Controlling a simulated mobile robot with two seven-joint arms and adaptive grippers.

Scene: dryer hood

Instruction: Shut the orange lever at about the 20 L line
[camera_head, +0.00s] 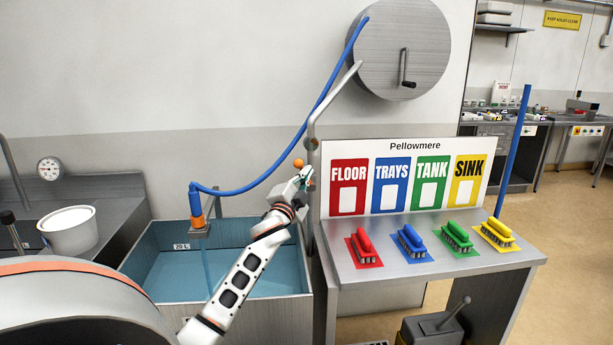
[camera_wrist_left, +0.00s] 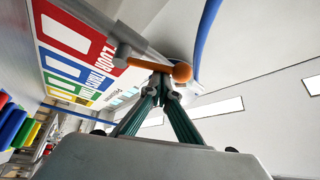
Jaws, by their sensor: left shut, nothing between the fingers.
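The orange lever (camera_head: 298,163) sits on the grey pipe beside the sink's right end. In the left wrist view the lever (camera_wrist_left: 150,65) lies across the picture, with its round knob (camera_wrist_left: 182,72) at the right. My left gripper (camera_head: 302,174) is shut and empty, its fingertips (camera_wrist_left: 160,84) right at the lever; whether they touch it I cannot tell. The sink (camera_head: 137,262) holds blue water (camera_head: 260,280). The 20 L label (camera_head: 182,246) is on its back wall, slightly above the water surface. A thin stream (camera_head: 206,262) falls from the hose's orange nozzle (camera_head: 198,222). My right gripper is not in view.
A blue hose (camera_head: 250,188) runs from the nozzle up to the wall reel (camera_head: 400,45). Right of the sink, a steel table (camera_head: 400,275) carries several coloured brushes before a sign board (camera_head: 405,145). A white bucket (camera_head: 69,232) stands left.

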